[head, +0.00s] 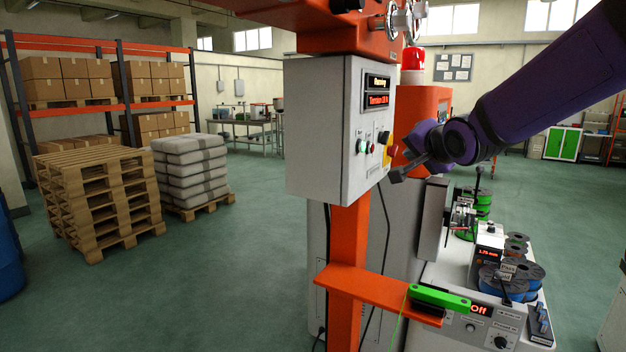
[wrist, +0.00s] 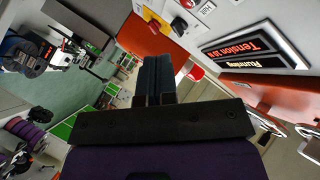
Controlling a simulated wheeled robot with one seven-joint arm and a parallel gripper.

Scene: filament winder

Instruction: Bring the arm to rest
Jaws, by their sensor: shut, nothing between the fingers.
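My gripper (head: 397,176) is at the end of my purple arm, which reaches in from the upper right in the head view. Its fingers are closed together with nothing between them, as the wrist view also shows (wrist: 154,80). It is just right of the grey control box (head: 318,130), close to the panel with its buttons. I cannot tell from these views whether the fingertips touch the panel. The panel's display (head: 377,92) reads "Running" and a tension value, and it also shows in the wrist view (wrist: 255,45).
An orange post and shelf (head: 372,288) stand below the box. Pallets (head: 98,195) and sacks are at left.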

